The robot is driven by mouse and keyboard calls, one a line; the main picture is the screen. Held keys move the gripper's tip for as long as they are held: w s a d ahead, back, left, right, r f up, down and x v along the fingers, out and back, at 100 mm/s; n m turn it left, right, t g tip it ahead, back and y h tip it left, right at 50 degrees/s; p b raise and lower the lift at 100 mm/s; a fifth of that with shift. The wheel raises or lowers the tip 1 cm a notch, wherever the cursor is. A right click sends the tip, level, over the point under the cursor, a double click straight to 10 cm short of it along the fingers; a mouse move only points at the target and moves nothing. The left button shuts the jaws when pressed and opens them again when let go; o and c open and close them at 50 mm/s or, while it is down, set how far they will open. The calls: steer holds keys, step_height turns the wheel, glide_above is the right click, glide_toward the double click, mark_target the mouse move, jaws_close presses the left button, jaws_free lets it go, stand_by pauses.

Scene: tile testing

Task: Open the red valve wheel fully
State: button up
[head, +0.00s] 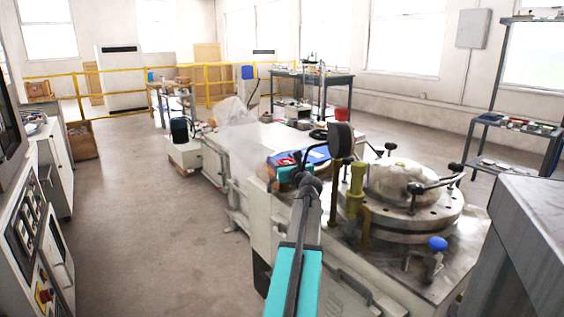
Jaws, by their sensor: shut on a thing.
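The red valve wheel (286,159) shows as a small patch of red beside a blue part, on the machine bench in the middle of the head view. My arm reaches forward from the bottom centre, and its turquoise wrist end is at the wheel. My gripper (284,168) is at the wheel's near side, small and largely covered by my own wrist. It is shut on the red valve wheel. Much of the rim and the exact grip point are hidden.
A round flanged metal vessel (400,190) with clamp handles stands right of my arm. A blue-knobbed valve (437,244) is in front of it. Whitish vapour (235,135) hangs left of the wheel. A control cabinet (30,235) stands left, with open floor (150,220) between.

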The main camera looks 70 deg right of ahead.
steer(key=shift+a+f, duration=0.1)
steer(key=shift+f, duration=0.05)
steer(key=o, duration=1)
steer(key=shift+o, duration=0.2)
steer(key=p+v, duration=0.2)
steer(key=v, duration=1.2)
